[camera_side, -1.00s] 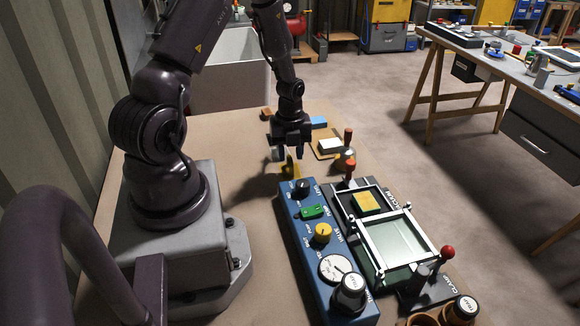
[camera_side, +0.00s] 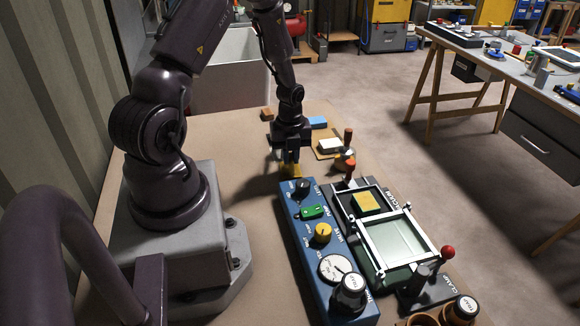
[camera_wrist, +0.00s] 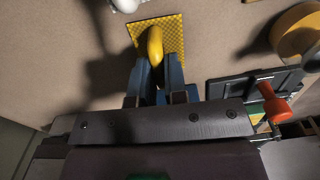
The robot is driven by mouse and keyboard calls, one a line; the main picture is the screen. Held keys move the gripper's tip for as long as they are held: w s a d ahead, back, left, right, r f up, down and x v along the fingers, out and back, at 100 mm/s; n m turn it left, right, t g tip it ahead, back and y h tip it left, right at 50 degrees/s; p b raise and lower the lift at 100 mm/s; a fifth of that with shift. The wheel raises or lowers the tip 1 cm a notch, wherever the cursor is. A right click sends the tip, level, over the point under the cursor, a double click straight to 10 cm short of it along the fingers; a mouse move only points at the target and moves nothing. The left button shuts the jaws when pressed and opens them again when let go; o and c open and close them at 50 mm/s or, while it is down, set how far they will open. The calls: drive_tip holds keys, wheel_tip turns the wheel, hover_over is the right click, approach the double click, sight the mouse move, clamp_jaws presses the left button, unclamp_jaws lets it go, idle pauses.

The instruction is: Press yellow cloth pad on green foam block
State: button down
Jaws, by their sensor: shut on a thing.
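A yellow pad (camera_wrist: 170,32) with a checkered face and an upright yellow handle shows in the wrist view. My gripper (camera_wrist: 157,66) has its blue fingers shut on the handle, one on either side. I cannot make out a plain green foam block with certainty. A yellow-topped square block (camera_side: 367,202) with dark edges lies in the black framed fixture.
The blue control box (camera_side: 327,262) with knobs and a gauge stands nearest my gripper. The black fixture (camera_side: 347,213) with a white frame and red-knobbed levers is to its right. Small blocks, including a blue one (camera_side: 318,122), lie behind. Bench at left is clear.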

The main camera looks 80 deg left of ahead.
sight(291, 156)
drive_tip(key=shift+r, duration=3.2)
drive_tip(key=shift+r, duration=0.3)
wheel_tip(291, 156, up, 7)
drive_tip(key=w+d+n, duration=0.1)
drive_tip(key=w+d, duration=0.5)
drive_tip(key=d, duration=0.3)
drive_tip(key=w+d, duration=0.7)
drive_tip(key=d, duration=0.2)
drive_tip(key=shift+s+d+f, duration=0.1)
drive_tip(key=shift+s+f, duration=0.05)
drive_tip(key=shift+f, duration=2.35)
drive_tip(key=shift+s+d+f, duration=0.1)
drive_tip(key=shift+f, duration=2.35)
drive_tip(key=shift+f, duration=0.75)
